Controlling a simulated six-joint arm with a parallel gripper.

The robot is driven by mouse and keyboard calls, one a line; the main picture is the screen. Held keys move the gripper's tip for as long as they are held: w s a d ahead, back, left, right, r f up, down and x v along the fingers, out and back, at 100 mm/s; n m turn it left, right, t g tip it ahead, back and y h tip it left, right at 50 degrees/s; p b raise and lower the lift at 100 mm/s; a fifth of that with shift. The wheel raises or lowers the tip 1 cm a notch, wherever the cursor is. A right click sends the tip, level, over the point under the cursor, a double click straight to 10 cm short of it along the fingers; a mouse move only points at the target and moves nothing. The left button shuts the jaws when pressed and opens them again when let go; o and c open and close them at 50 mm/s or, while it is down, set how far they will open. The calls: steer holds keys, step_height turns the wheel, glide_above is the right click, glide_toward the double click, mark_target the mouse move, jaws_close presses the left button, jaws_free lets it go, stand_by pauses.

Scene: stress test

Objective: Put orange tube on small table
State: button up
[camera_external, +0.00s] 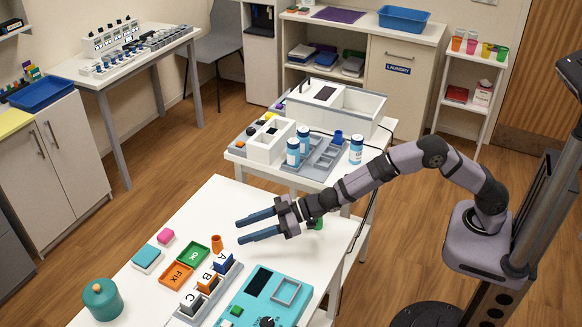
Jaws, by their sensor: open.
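A small orange tube (216,244) stands upright on the near white table (205,211), beside the green OK block. My gripper (236,232) is open above this table, its two dark blue fingers pointing left. Nothing shows between the fingers. The tube appears just below and left of the fingertips in the picture, apart from them. Several white tables are in view: the near one, a middle one (240,165) behind it and a small stand (462,103) at the back right. Which one is the small table I cannot tell.
Near the tube are the green OK block (193,253), orange FIX block (176,276), lettered A, B, C holders, a teal device (245,312) and a teal jar (102,300). The middle table holds bottles, a grey tray and white boxes. The near table's back left is clear.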

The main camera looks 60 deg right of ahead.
steer(key=shift+o, duration=0.5)
steer(key=shift+s+d+r, duration=0.1)
steer(key=shift+s+d, duration=0.05)
steer(key=shift+s, duration=0.1)
steer(key=r, duration=0.5)
steer(key=shift+a+r, duration=0.25)
steer(key=shift+r, duration=0.1)
steer(key=shift+s+a+m+h, duration=0.15)
steer(key=shift+m+h, duration=0.15)
steer(key=shift+m, duration=0.1)
steer(key=shift+t, duration=0.3)
step_height(320, 180, down, 5)
steer(key=shift+f, duration=0.1)
steer(key=shift+p+x, duration=0.4)
steer(key=shift+x, duration=0.65)
